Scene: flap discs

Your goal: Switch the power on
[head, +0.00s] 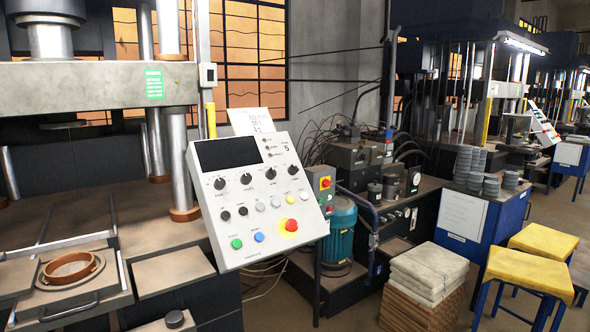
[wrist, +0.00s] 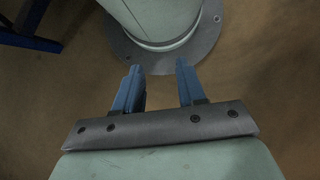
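A white, tilted control panel (head: 258,197) stands left of the middle in the head view. It has a dark screen, several black rotary knobs, small coloured buttons, a green button (head: 237,244), a blue button (head: 259,237) and a red emergency stop (head: 291,225) on a yellow disc. The labels are too small to read. A smaller grey box with a red button on yellow (head: 325,183) stands just right of the panel. My gripper (wrist: 156,80) shows only in the wrist view. Its two blue fingers are apart with nothing between them, pointing toward my own base over the brown floor.
A large press with a work table (head: 70,235) fills the left. A teal motor (head: 341,233) and hydraulic unit stand behind the panel. Stacked cloths (head: 428,270), a blue cabinet (head: 468,228) and yellow-topped stools (head: 530,268) stand at the right. Some floor is clear among them.

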